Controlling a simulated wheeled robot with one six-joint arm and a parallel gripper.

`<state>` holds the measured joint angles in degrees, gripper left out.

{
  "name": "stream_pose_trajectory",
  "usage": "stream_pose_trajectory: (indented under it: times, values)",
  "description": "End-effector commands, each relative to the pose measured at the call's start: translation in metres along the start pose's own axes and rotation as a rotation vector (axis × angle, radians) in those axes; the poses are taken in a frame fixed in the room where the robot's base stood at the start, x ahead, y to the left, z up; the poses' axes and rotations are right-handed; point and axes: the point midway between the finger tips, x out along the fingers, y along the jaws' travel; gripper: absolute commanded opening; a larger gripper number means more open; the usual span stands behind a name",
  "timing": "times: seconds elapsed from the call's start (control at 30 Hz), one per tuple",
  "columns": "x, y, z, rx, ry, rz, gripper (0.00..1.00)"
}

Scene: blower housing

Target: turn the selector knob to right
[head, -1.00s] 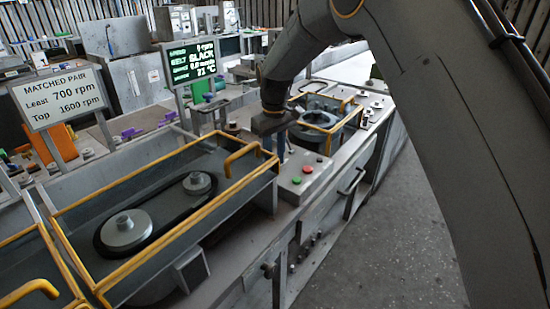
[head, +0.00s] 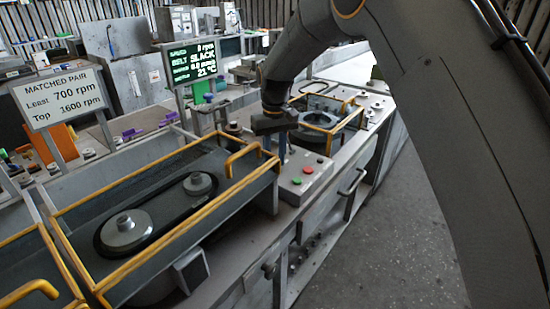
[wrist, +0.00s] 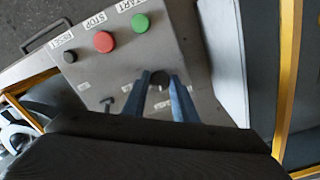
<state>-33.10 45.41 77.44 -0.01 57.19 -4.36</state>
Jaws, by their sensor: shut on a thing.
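The selector knob (wrist: 160,77) is a small dark round knob on the grey control panel (wrist: 205,85). In the wrist view my gripper (wrist: 161,83) points down at the panel, with one blue finger on each side of the knob. The fingers are closed on it. Most of the knob's base and the labels around it are hidden or too blurred to read, so its pointing direction cannot be told. In the head view my gripper (head: 281,152) stands over the back of the panel (head: 318,182), and the knob is hidden there.
A green START button (wrist: 140,22), a red STOP button (wrist: 103,41) and a black RESET button (wrist: 70,56) sit on the same panel. A small dark lever (wrist: 107,102) is beside the fingers. Yellow guard rails (head: 236,195) border the belt housing. A display (head: 192,61) reads belt slack.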

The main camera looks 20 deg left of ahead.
Motion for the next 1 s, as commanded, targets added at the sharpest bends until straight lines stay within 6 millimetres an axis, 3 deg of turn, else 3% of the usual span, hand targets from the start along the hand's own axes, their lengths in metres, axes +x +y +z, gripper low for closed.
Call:
stream_pose_trajectory:
  times: [0.03, 0.13, 0.47, 1.0]
  values:
    - [-0.002, 0.0, -0.001, 0.0, 0.004, 0.0, 0.31]
    - [-0.001, 0.0, -0.001, 0.0, 0.003, 0.0, 0.44]
    - [-0.004, 0.0, -0.001, 0.0, 0.003, 0.0, 0.44]
    - [-0.074, 0.0, -0.001, -0.001, 0.004, 0.0, 0.44]
